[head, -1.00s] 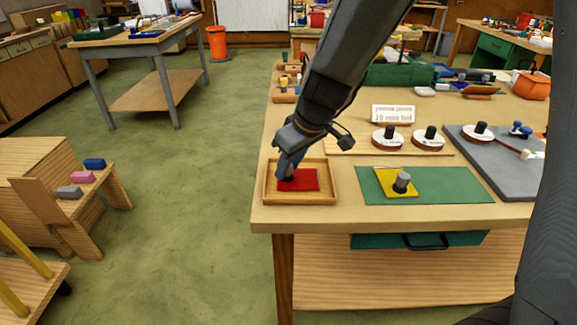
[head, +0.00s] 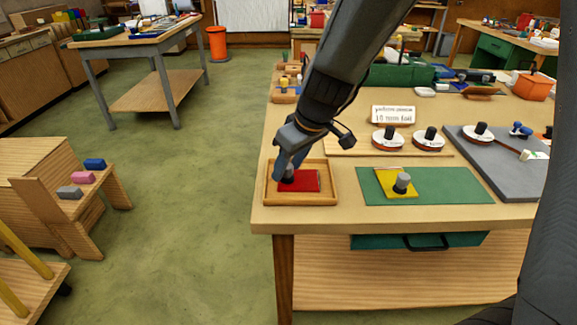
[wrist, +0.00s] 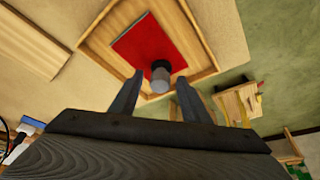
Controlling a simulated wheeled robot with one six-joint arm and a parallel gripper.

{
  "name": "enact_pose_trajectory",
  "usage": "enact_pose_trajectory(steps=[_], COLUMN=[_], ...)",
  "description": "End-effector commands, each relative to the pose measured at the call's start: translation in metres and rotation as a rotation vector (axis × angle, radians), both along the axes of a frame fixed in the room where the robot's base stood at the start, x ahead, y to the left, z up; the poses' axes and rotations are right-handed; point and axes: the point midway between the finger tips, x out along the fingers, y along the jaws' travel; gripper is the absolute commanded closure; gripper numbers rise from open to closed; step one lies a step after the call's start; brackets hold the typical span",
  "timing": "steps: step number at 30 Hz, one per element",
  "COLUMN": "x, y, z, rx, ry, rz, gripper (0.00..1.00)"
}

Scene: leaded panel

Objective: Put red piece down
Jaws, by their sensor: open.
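The red piece (head: 305,181) lies flat inside the shallow wooden tray (head: 328,200) at the near left corner of the bench. In the wrist view the red piece (wrist: 148,44) has a dark knob with a grey top (wrist: 160,70) standing on it, near one edge. My gripper (head: 284,172) is low over the left part of the tray. In the wrist view my gripper (wrist: 160,84) is open, with one finger on each side of the knob and a visible gap to each.
Right of the tray, a yellow piece (head: 388,190) with a grey knob lies on a green mat (head: 450,186). Behind are a small sign (head: 393,114) and round knobbed reels (head: 428,140). A grey board (head: 500,165) lies farther right.

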Motion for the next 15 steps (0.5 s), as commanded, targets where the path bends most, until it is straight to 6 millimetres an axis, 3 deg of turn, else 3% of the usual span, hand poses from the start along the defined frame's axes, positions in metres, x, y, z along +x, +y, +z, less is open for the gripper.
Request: enact_pose_trajectory(steps=[15], x=[-0.025], y=[-0.024], z=[0.087], rx=[0.001], ry=[-0.006], rz=[-0.001], gripper=[0.57])
